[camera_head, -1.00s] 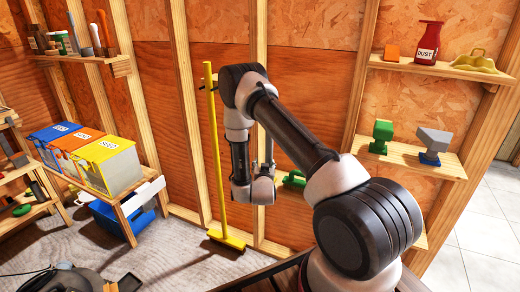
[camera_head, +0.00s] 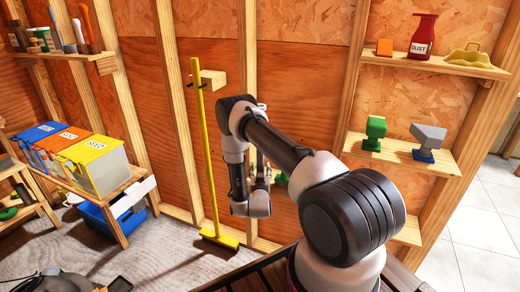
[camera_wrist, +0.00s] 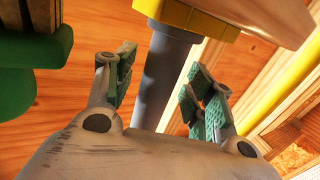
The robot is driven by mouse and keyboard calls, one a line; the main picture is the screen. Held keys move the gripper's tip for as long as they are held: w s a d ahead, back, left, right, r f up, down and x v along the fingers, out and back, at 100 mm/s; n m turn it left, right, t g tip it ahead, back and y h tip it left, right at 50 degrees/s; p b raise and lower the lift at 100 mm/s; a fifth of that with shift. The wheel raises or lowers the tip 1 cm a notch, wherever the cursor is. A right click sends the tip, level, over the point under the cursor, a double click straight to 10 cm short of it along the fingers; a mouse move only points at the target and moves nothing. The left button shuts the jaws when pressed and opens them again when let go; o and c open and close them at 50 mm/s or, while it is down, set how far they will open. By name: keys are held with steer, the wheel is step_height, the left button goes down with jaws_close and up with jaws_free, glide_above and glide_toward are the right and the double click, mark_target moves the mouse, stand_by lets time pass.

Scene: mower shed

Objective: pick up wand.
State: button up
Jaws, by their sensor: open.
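A grey tube with a yellow collar (camera_wrist: 172,75) runs between my fingers in the wrist view. It fits the wand best, but I cannot be sure. Its lower end is hidden behind the palm of my gripper (camera_wrist: 162,95). The fingers are open, one on each side of the tube, with visible gaps; they do not grip it. In the head view my gripper is mostly hidden behind my arm, near the wall, and the tube cannot be made out there.
A green object (camera_wrist: 30,85) lies close left of the fingers. A yellow broom (camera_head: 207,150) stands against the wall to the left of my arm. Wall shelves (camera_head: 400,155) at right hold a green tool (camera_head: 375,133) and a grey-blue one (camera_head: 428,140). Bins (camera_head: 95,165) stand at left.

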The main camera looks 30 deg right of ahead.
steer(key=shift+w, duration=0.1)
steer(key=c, duration=1.1)
step_height(320, 180, up, 10)
steer(key=shift+r, duration=0.1)
steer(key=s+a+r+n+y, duration=0.1)
steer(key=a+r+n+y, duration=0.1)
steer(key=a, duration=0.3)
steer(key=s+a+r+n+t+y, duration=0.1)
steer(key=a+r+n+y, duration=0.1)
steer(key=a, duration=0.4)
steer(key=s+a+r+n+t+y, duration=0.1)
steer(key=a+r+y, duration=0.3)
steer(key=a, duration=0.2)
steer(key=shift+s+r+n+y, duration=0.15)
steer(key=shift+r+n+y, duration=0.2)
steer(key=shift+n+y, duration=0.05)
